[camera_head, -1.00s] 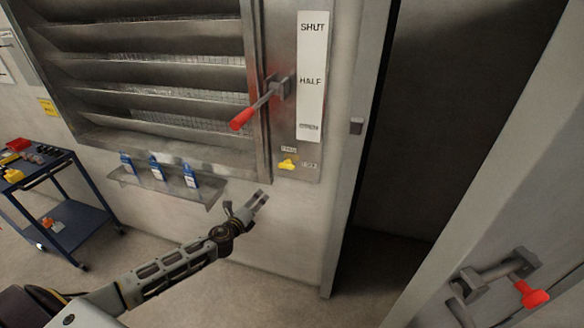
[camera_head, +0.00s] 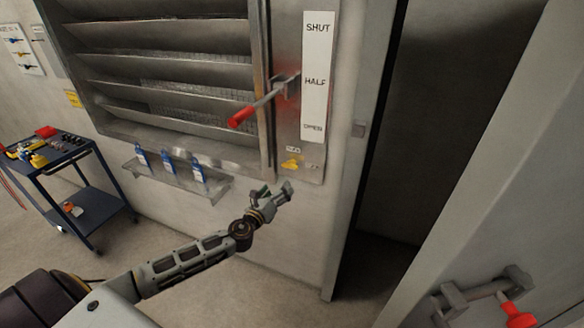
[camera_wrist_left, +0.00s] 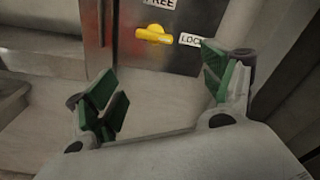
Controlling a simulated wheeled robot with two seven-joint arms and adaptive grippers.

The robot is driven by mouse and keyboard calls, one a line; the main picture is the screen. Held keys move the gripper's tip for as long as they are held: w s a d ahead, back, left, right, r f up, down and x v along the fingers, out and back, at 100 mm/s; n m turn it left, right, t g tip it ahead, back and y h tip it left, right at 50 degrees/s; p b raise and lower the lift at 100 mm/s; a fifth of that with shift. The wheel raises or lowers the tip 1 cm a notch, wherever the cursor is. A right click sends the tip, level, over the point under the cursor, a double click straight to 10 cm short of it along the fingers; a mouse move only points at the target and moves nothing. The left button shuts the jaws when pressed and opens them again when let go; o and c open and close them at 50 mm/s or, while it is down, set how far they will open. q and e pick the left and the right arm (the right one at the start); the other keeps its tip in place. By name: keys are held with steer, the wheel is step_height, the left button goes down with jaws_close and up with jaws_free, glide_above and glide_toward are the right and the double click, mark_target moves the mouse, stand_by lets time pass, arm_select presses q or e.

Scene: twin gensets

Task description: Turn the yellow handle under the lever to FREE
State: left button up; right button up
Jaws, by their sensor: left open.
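The yellow handle (camera_head: 292,161) sits on the metal panel below the red-tipped lever (camera_head: 242,117). In the left wrist view the yellow handle (camera_wrist_left: 154,34) lies roughly sideways, with a FREE label (camera_wrist_left: 160,3) above it and a LOCK label (camera_wrist_left: 191,40), partly covered by a finger, at its right. My right gripper is not in view.
A blue trolley (camera_head: 75,180) stands at the far left. A door (camera_head: 490,190) with a red-ended handle (camera_head: 518,315) is at the right.

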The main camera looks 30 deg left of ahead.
mark_target(289, 168)
arm_select(q)
steer(key=m, duration=0.3)
steer(key=r+m, duration=0.1)
steer(key=m, duration=0.1)
steer(key=shift+a+t+y, duration=0.3)
steer(key=shift+a, duration=0.1)
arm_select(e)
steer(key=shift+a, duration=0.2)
arm_select(q)
steer(key=shift+w, duration=0.2)
steer(key=shift+w+a+p, duration=0.2)
steer(key=shift+w+p, duration=0.15)
steer(key=shift+w, duration=3.75)
steer(key=shift+w+a, duration=0.15)
steer(key=shift+w, duration=2.45)
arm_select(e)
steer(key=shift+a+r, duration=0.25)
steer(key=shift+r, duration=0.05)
